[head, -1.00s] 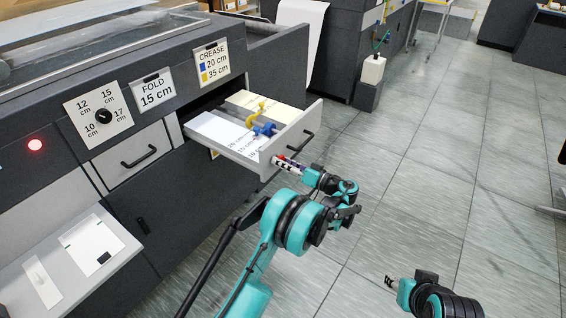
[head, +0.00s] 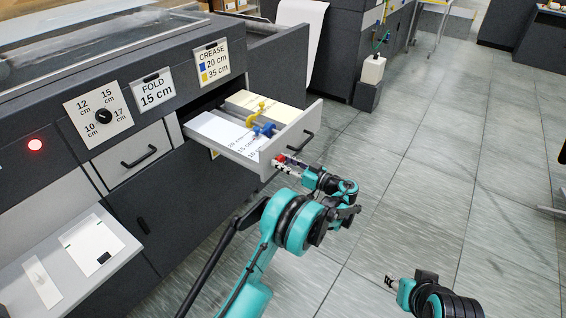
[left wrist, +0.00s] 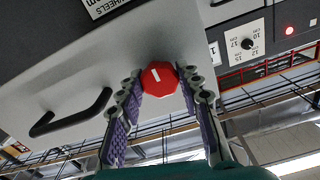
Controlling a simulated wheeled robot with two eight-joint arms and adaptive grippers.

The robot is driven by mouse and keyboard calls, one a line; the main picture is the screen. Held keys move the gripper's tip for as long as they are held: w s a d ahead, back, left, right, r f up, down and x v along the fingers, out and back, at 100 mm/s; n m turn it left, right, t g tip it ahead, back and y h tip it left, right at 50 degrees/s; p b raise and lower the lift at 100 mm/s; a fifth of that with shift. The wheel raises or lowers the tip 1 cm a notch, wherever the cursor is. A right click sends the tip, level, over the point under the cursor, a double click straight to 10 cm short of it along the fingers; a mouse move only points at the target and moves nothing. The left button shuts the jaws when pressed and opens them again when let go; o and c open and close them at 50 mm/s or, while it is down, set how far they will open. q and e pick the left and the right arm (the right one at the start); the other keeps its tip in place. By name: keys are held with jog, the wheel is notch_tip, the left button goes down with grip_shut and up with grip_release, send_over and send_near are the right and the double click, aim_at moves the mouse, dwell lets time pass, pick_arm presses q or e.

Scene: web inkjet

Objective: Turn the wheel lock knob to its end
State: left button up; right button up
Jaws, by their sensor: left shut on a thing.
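The wheel lock knob is a red octagonal knob with a white mark (left wrist: 159,80) on the grey drawer front. My left gripper (left wrist: 158,92) has its two purple-padded fingers on either side of the knob and is shut on it. In the head view the left gripper (head: 284,163) is at the drawer's front face, and a bit of red shows at its tips. The open drawer (head: 312,120) holds a blue wheel (head: 264,130) and a yellow wheel (head: 257,108). My right gripper (head: 388,281) hangs over the floor, away from the machine; its jaws are too small to read.
A black drawer handle (left wrist: 70,113) is beside the knob. The machine front carries a round black dial (head: 104,116), a FOLD 15 cm sign (head: 155,91) and a CREASE sign (head: 212,62). The tiled floor (head: 420,170) to the right is clear.

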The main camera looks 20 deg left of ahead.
pick_arm(q)
jog(key=o, duration=1.2)
jog(key=shift+c, duration=0.2)
jog(key=shift+d, duration=0.1)
jog(key=v, duration=1.1)
jog(key=shift+s+d, duration=0.15)
jog(key=shift+d, duration=0.25)
